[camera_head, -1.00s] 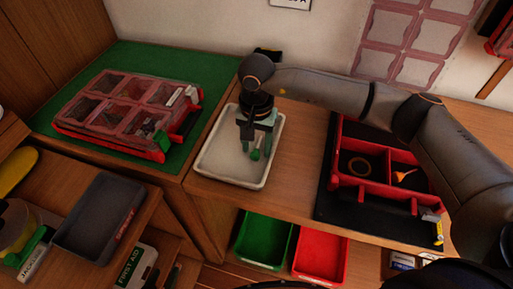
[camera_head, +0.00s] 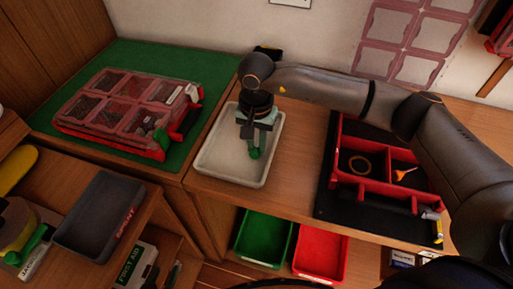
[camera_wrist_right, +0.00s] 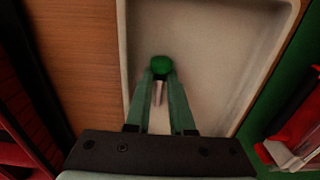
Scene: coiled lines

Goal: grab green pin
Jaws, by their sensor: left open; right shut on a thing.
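The green pin (camera_head: 255,154) is at the fingertips of my right gripper (camera_head: 254,148), over the pale tray (camera_head: 216,172). In the right wrist view the pin's round green head (camera_wrist_right: 161,67) shows between the teal fingertips of the gripper (camera_wrist_right: 160,78), which is shut on it. A thin pale shaft shows below the head, between the fingers. The pin is low over the tray floor; I cannot tell whether it touches it. My left gripper is not in view.
A red compartment case (camera_head: 110,132) lies on a green mat (camera_head: 130,58) at left. A red divided box (camera_head: 372,186) stands on a black mat (camera_head: 325,205) at right. Green (camera_head: 240,255) and red (camera_head: 320,278) bins sit below. Bare wood (camera_head: 290,180) lies beside the tray.

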